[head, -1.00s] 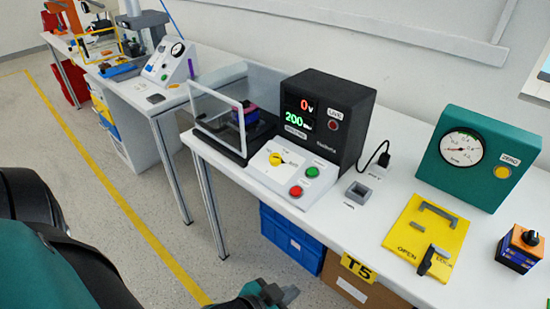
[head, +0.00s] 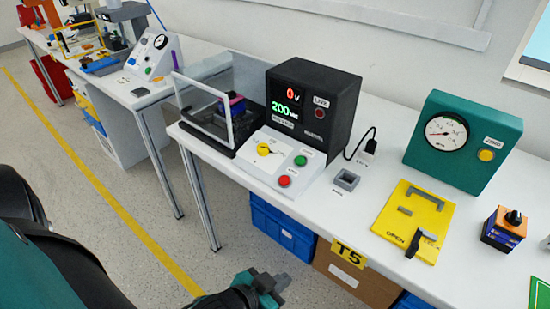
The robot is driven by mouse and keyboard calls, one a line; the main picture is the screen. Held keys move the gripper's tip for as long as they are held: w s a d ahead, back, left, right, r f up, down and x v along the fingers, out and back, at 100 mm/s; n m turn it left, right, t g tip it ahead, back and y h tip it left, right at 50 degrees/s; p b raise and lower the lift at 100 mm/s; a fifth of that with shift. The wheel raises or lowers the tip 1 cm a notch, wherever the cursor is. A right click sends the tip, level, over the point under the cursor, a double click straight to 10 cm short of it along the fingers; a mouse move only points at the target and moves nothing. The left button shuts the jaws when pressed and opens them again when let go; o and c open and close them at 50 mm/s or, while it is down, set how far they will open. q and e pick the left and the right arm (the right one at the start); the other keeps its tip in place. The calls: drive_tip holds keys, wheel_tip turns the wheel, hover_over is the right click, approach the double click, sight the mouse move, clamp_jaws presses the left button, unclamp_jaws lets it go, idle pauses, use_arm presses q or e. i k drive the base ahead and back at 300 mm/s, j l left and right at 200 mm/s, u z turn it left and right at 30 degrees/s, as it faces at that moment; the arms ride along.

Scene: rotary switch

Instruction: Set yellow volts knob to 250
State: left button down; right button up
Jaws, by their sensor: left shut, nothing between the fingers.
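The yellow volts knob (head: 263,149) sits on the sloped white panel (head: 254,163) at the front of the black tester (head: 342,118). The tester's display (head: 285,102) shows a red 0 V and a green 200 below it. The knob's scale marks are too small to read. My left gripper (head: 277,285) is at the bottom of the head view, in front of the bench edge and well apart from the knob. It is shut and empty. My right gripper is not in view.
A green button (head: 300,160) and a red button (head: 284,181) are on the same panel. A clear-guarded fixture (head: 205,108) stands left of it. A grey socket (head: 347,179), a yellow plate (head: 412,205) and a teal gauge (head: 460,142) stand to the right.

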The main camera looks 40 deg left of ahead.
sight(263, 150)
drive_tip(key=k+j+u, duration=0.1)
drive_tip(key=j+u, duration=0.2)
drive_tip(key=j, duration=0.4)
drive_tip(key=j+u, duration=0.35)
drive_tip(key=j, duration=0.4)
drive_tip(key=k, duration=0.05)
